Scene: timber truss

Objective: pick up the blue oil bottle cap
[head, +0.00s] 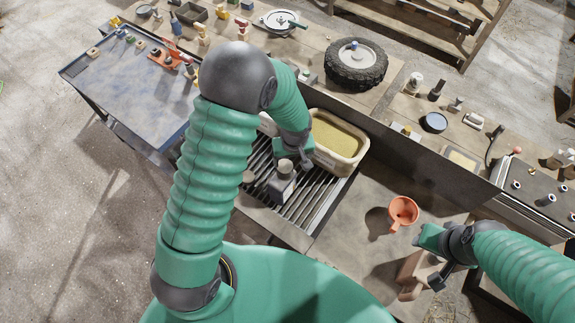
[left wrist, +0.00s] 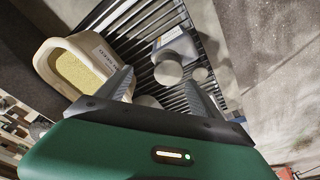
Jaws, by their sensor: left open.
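A grey-blue bottle (head: 281,187) stands on the slatted metal grate, with a round grey cap (head: 285,167) on its top. In the left wrist view the bottle (left wrist: 176,45) has a pale label, and the grey cap (left wrist: 168,72) shows between the finger lines. My left gripper (head: 294,152) is open and empty just above and behind the bottle, apart from the cap as far as I can see. Its open fingers also show in the left wrist view (left wrist: 163,90). My right gripper (head: 432,258) is at the lower right beside a brownish object; its jaw opening is unclear.
A tub of yellowish material (head: 337,140) stands right of the left gripper. Another round grey piece (head: 248,177) lies left of the bottle. An orange funnel (head: 402,212) sits on the bench at right. A wheel (head: 356,64) and several small items crowd the back bench.

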